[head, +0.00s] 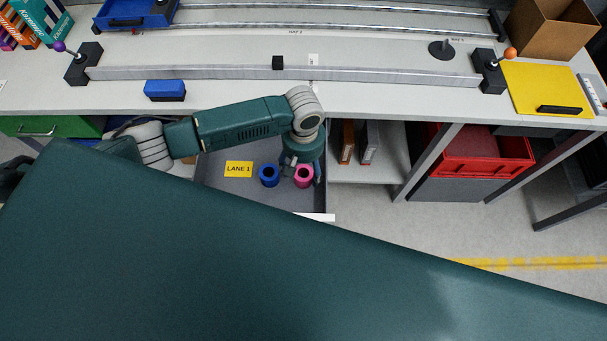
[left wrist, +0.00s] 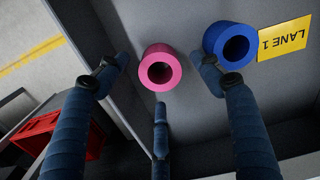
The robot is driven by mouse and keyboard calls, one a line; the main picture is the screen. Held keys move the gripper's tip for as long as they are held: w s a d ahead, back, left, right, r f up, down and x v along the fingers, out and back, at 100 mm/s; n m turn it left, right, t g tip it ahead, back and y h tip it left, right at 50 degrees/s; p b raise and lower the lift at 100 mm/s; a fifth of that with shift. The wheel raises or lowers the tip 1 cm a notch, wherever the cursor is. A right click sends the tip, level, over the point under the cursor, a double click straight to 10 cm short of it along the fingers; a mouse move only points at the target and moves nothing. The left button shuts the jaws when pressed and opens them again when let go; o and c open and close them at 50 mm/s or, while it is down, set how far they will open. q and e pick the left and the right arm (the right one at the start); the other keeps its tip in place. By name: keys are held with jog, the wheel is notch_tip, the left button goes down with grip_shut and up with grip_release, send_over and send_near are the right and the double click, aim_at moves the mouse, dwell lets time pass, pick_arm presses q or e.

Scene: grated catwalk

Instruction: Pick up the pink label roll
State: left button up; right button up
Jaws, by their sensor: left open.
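The pink label roll (head: 304,182) stands in an open grey drawer (head: 225,186) under the bench. In the left wrist view the pink roll (left wrist: 152,57) shows its round hole and sits between the spread fingers. My left gripper (head: 302,170) reaches down into the drawer over it, open, with its fingers around the roll and no grip visible. A blue roll (head: 268,182) stands just left of the pink one; in the left wrist view the blue roll (left wrist: 214,37) is close to the right finger. My right gripper is not in view.
A yellow LANE 1 label (head: 238,169) lies in the drawer beside the blue roll. Two binders (head: 368,143) stand on the shelf right of the drawer. A red crate (head: 468,170) is farther right. The bench edge runs above the drawer.

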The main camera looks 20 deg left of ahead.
aim_at(303, 174)
pick_arm(q)
jog(key=shift+f, duration=1.85)
jog(key=c, duration=1.2)
jog(key=shift+c, duration=0.4)
jog(key=shift+r, duration=0.1)
